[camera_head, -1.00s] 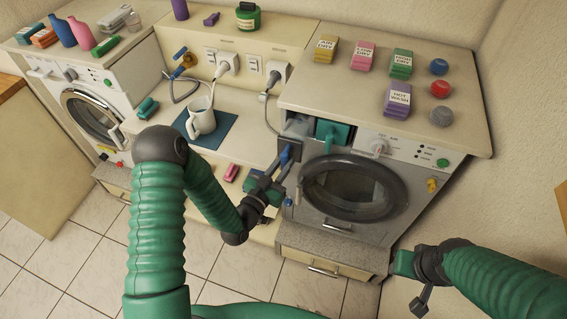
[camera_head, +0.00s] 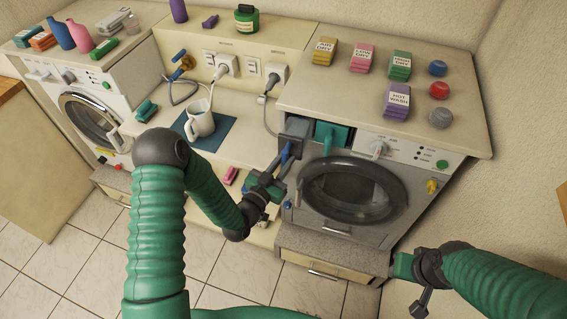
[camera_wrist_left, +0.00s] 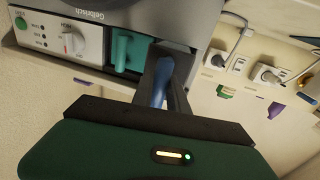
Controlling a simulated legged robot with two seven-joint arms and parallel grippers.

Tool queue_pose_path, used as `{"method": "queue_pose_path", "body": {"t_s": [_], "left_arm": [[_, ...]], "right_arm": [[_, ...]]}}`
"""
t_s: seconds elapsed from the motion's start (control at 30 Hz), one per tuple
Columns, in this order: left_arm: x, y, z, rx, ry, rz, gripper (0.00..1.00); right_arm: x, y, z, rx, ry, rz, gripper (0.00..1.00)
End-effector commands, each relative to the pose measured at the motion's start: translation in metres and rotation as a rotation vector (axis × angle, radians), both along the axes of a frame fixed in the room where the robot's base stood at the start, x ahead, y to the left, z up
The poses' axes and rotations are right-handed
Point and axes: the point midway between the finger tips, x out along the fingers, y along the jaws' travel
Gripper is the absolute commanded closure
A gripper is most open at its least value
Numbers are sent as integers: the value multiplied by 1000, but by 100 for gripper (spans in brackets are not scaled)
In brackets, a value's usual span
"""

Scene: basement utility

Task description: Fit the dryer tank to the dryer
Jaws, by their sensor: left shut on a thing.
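The dryer (camera_head: 352,188) is the grey front-loading machine right of centre in the head view. At its upper left front corner is the grey dryer tank (camera_head: 297,127), with a blue handle (camera_head: 286,152). My left gripper (camera_head: 283,162) is shut on the blue handle. In the left wrist view the blue handle (camera_wrist_left: 162,82) stands between dark fingers, in front of a dark grey recess or tank face. The tank is at the opening left of the teal handle piece (camera_head: 333,135); how deep it sits is hidden. My right gripper (camera_head: 427,285) is low at the right, away from the dryer.
Labelled coloured stacks (camera_head: 397,101) and several balls (camera_head: 440,90) lie on the dryer top. A white mug (camera_head: 199,122) stands on a blue mat left of the dryer. A cable (camera_head: 268,115) hangs close by the tank. A washer (camera_head: 92,115) stands at far left.

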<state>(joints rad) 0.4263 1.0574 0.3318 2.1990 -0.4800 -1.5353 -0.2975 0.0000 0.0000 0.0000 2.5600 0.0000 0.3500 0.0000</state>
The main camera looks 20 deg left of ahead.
Motion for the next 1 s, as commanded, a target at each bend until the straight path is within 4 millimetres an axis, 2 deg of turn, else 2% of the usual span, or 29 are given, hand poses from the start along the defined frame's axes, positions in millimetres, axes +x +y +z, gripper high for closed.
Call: {"method": "queue_pose_path", "body": {"t_s": [1.0], "left_arm": [[31,-1,0,0,-2,0,100]], "right_arm": [[0,0,-8,0,0,0,64]]}}
